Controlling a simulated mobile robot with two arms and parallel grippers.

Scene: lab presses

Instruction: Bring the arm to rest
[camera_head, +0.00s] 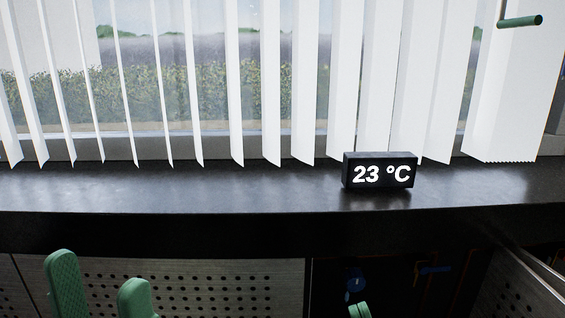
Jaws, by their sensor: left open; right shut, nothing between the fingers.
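My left gripper (98,276) is at the bottom left, with two green fingers pointing up and a wide gap between them. It is open and empty, in front of a perforated grey panel below the sill. My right gripper (359,309) shows only as green fingertips close together at the bottom edge, right of centre. It is shut with nothing seen between the fingers. The rest of both grippers is below the picture.
A black display (379,172) reading 23 °C stands on the dark sill (200,190). White vertical blinds (345,80) hang behind it. A green-ended handle (520,21) is at top right. Perforated panels (210,285) flank a dark opening with blue parts below the sill.

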